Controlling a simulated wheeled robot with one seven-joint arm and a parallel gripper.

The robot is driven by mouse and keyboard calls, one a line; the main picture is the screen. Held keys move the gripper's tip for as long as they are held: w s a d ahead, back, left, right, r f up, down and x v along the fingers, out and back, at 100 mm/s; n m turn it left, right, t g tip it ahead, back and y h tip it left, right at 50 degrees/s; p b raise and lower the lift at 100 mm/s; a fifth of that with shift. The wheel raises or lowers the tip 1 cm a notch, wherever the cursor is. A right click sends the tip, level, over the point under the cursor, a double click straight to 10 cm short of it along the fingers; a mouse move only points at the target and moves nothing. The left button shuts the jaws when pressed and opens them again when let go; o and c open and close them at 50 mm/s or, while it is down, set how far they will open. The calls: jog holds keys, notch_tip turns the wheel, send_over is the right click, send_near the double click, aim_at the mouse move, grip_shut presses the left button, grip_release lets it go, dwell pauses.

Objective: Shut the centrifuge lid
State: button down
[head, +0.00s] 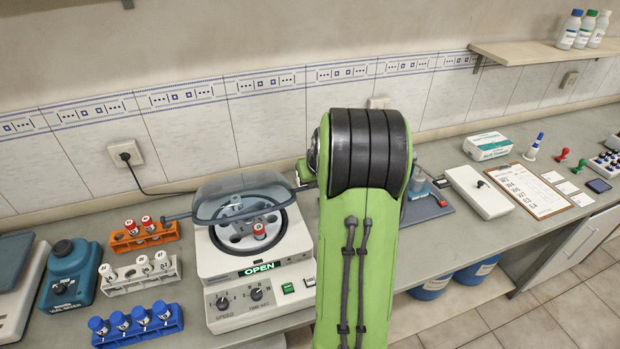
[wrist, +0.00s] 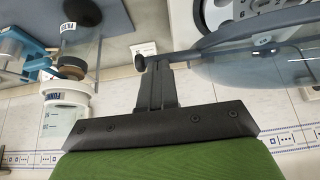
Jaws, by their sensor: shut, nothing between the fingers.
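The centrifuge (head: 212,262) stands on the bench left of my arm, its display reading OPEN. Its clear blue-grey lid (head: 232,204) is raised and tilted over the bowl. A bar runs along the lid's edge and sticks out on both sides. A red-capped tube sits in the rotor (head: 236,231). In the wrist view the lid (wrist: 240,68) is at right, and its bar crosses by my gripper (wrist: 156,62). My gripper is shut and empty, its tips at the bar's knobbed end; whether they touch is unclear. My arm mostly hides the gripper in the head view.
A tiled wall is close behind. Right of my arm are a flat white device (head: 480,193) and a clipboard (head: 528,190).

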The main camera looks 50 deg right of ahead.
jog(key=s+a+f+t+h+b, duration=0.1)
jog(key=s+f+t+b, duration=0.1)
jog(key=f+b, duration=0.8)
jog(key=s+b, duration=0.1)
jog(key=b, duration=0.4)
jog(key=shift+a+f, duration=0.25)
jog(key=shift+a, duration=0.1)
